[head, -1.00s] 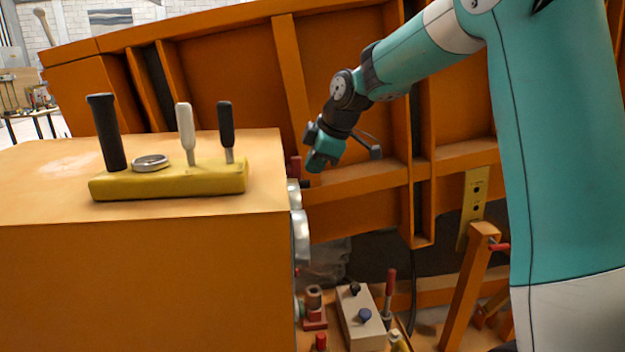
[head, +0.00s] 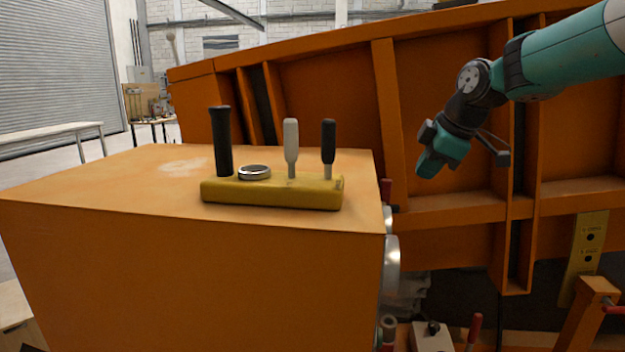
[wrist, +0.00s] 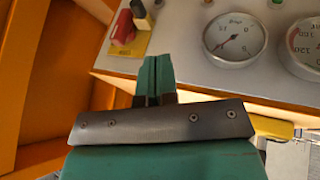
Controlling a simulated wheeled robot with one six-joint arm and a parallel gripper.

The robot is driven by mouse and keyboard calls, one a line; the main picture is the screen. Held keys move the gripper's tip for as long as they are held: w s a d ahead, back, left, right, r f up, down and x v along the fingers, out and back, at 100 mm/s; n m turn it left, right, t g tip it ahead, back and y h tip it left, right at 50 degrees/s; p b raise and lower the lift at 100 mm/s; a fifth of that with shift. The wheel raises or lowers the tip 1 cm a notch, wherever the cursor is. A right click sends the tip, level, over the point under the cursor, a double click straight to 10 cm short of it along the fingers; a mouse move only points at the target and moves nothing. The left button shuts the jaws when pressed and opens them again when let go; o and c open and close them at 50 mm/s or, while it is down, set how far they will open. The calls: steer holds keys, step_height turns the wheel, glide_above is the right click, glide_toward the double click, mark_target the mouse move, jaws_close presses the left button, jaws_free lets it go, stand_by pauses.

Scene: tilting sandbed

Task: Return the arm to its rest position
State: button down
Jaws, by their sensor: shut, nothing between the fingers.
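My gripper (head: 430,168) is teal and black and hangs at the end of my teal arm, to the right of the orange box in the head view. It is in the air in front of the ribbed orange panel, apart from the box as seen. In the wrist view its two teal fingers (wrist: 154,76) are together with nothing between them. The arm is bent at the wrist, with the fingers pointing down and left in the head view. The arm's upper links run out of the picture at the right.
An orange box (head: 200,270) holds a yellow block (head: 270,193) with several upright handles and a ring. The ribbed orange panel (head: 330,95) stands behind. The wrist view shows a dial gauge (wrist: 235,38) and a red knob (wrist: 122,27) beyond the fingers.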

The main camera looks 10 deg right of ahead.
steer(key=s+a+f+m+g+h, duration=0.1)
steer(key=s+a+f+m, duration=0.2)
steer(key=s+f+m, duration=0.5)
steer(key=s+a+f+m+g+h, duration=0.15)
steer(key=s+a+f+m, duration=0.3)
steer(key=s+f, duration=0.6)
steer(key=s+a+r+n+g+y, duration=0.1)
steer(key=s+a+r+n+y, duration=0.1)
steer(key=s+a+r+n, duration=0.1)
steer(key=s+a+r+n+g+y, duration=0.2)
steer(key=s+a+r, duration=0.3)
steer(key=s+a, duration=0.3)
steer(key=shift+a+r+n+y, duration=0.35)
steer(key=shift+a+n, duration=0.5)
steer(key=shift+a, duration=0.35)
